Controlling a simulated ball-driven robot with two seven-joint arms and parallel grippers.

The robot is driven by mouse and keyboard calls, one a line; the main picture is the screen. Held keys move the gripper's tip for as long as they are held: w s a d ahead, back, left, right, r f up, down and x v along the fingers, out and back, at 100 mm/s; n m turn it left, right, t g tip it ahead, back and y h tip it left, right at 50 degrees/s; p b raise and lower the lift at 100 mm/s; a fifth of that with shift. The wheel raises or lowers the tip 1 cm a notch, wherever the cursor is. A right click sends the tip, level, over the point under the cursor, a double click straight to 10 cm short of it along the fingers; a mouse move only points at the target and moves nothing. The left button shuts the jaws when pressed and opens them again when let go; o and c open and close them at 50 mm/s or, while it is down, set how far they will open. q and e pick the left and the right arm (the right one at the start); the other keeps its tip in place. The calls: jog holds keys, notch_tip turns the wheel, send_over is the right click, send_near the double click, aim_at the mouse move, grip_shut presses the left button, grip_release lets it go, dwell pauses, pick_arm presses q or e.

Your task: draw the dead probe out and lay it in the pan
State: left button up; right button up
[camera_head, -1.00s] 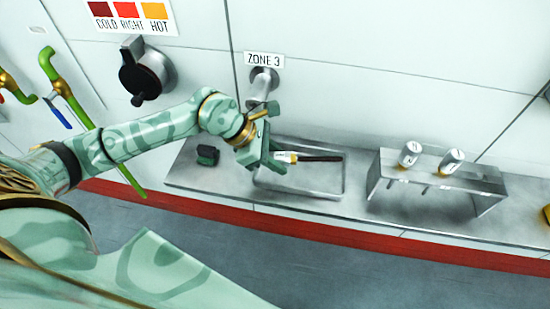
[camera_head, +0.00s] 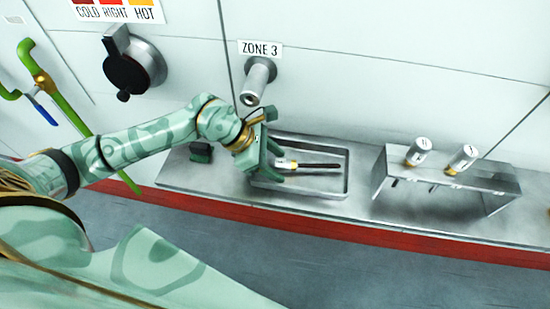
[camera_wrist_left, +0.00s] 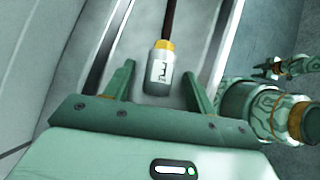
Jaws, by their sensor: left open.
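The dead probe (camera_head: 318,165) has a dark brown stem and a pale, labelled head with a gold collar. It lies in the shallow metal pan (camera_head: 346,172) on the ledge. In the left wrist view the probe's head (camera_wrist_left: 157,75) sits between the jaws, with a gap on both sides. My left gripper (camera_head: 284,162) is open at the head end of the probe, over the pan's left part. Its fingers (camera_wrist_left: 160,85) show apart in the left wrist view. The zone 3 port (camera_head: 258,80) on the wall has an empty-looking end. My right gripper is not recognizable in the head view.
A metal rack (camera_head: 445,180) right of the pan holds two upright probes (camera_head: 463,158). A small dark block (camera_head: 201,152) lies on the ledge (camera_head: 225,185) left of the pan. A black knob (camera_head: 130,66) and green pipes (camera_head: 60,95) are on the wall.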

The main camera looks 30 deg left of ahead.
pick_arm(q)
jog(key=p+v, duration=0.3)
jog(key=v, duration=1.3)
jog(key=shift+a, duration=0.1)
